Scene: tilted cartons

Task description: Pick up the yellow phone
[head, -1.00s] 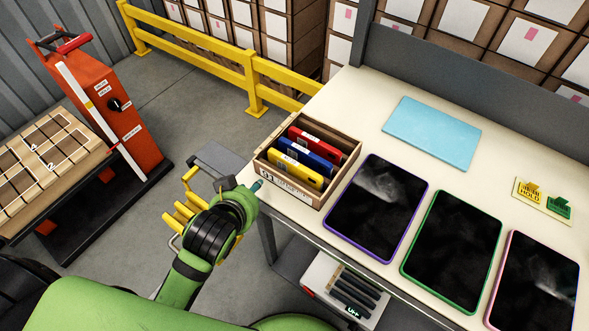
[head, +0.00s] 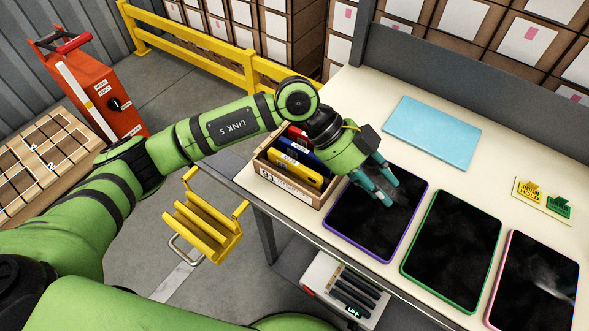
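The yellow phone (head: 294,171) stands in a small wooden carton (head: 284,184) on the cream table, nearest the front. A blue phone (head: 302,153) and a red phone (head: 298,136) stand behind it, partly hidden by my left arm. My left gripper (head: 384,192) has teal fingertips that are spread apart with nothing between them. It hangs above the purple-edged tablet, to the right of the carton and apart from the yellow phone. My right gripper is not in view.
Tablets with purple (head: 372,249), green (head: 455,240) and pink (head: 535,285) edges lie along the table (head: 350,95). A light blue sheet (head: 432,133) lies behind them. Small yellow and green pieces (head: 543,197) sit at right. A yellow step rack (head: 205,225) stands below the table's left side.

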